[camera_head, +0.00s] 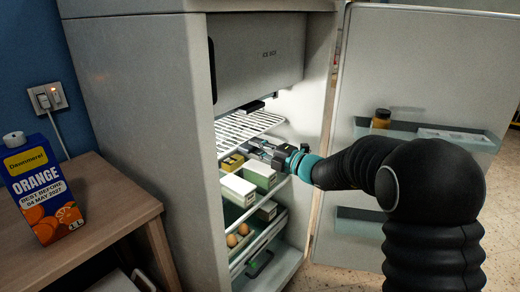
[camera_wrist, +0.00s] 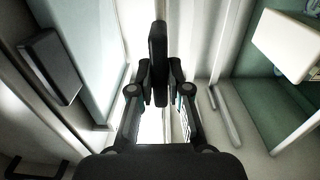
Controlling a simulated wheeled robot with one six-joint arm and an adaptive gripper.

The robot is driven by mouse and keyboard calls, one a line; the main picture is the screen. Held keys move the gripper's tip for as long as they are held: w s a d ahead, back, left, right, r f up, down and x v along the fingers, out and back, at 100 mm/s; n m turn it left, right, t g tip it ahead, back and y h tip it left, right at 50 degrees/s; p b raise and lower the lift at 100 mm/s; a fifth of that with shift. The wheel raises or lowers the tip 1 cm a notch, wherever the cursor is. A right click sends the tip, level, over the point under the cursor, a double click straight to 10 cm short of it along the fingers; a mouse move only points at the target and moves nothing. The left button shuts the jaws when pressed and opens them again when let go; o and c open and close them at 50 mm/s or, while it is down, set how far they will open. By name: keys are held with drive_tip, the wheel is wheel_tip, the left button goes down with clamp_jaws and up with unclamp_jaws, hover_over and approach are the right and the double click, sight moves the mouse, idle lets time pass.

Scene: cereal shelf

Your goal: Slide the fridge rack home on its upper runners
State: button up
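The white wire rack (camera_head: 243,128) is in the open fridge (camera_head: 150,110), below the freezer box (camera_head: 257,62), and looks tilted in the head view. My gripper (camera_head: 258,146) reaches into the fridge from the right, just below and beside the rack's right part. In the wrist view the fingers (camera_wrist: 158,82) are drawn in close on both sides of a narrow dark upright piece (camera_wrist: 158,40). I cannot tell whether that piece belongs to the rack. The runners and the rack's far edge are hard to make out.
Cartons (camera_head: 237,188) and eggs (camera_head: 238,235) stand on lower shelves, close under my gripper. The open door (camera_head: 420,70) with its bins (camera_head: 430,134) is at the right, behind my arm. An orange juice carton (camera_head: 40,188) stands on a wooden table (camera_head: 100,210).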

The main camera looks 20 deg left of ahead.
drive_tip(key=o, duration=0.5)
drive_tip(key=shift+c, duration=0.2)
drive_tip(key=shift+d, duration=0.1)
drive_tip(key=v, duration=1.1)
drive_tip(key=shift+s+d, duration=0.2)
drive_tip(key=shift+d, duration=0.2)
